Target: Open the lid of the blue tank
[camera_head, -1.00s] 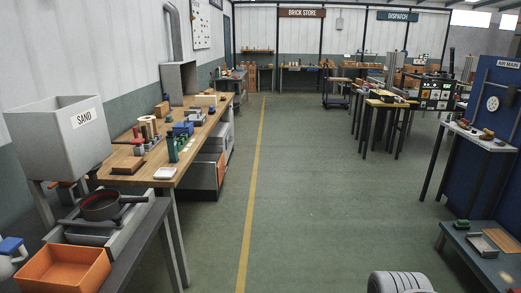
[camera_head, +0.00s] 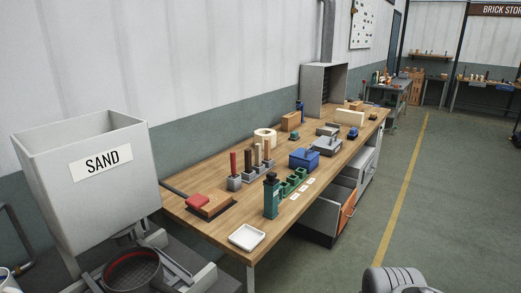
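A small blue box-shaped container (camera_head: 304,158) stands on the wooden workbench, right of the row of brown sticks. It looks like the blue tank, with a lid that appears closed, though it is too small to be sure. A grey vise-like block stands just beyond it. My gripper is not in view; only a grey rounded part of my own arm shows at the bottom right.
A grey sand hopper (camera_head: 88,185) stands at the left. An orange-fronted drawer (camera_head: 347,210) is open below the bench. The floor to the right is clear.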

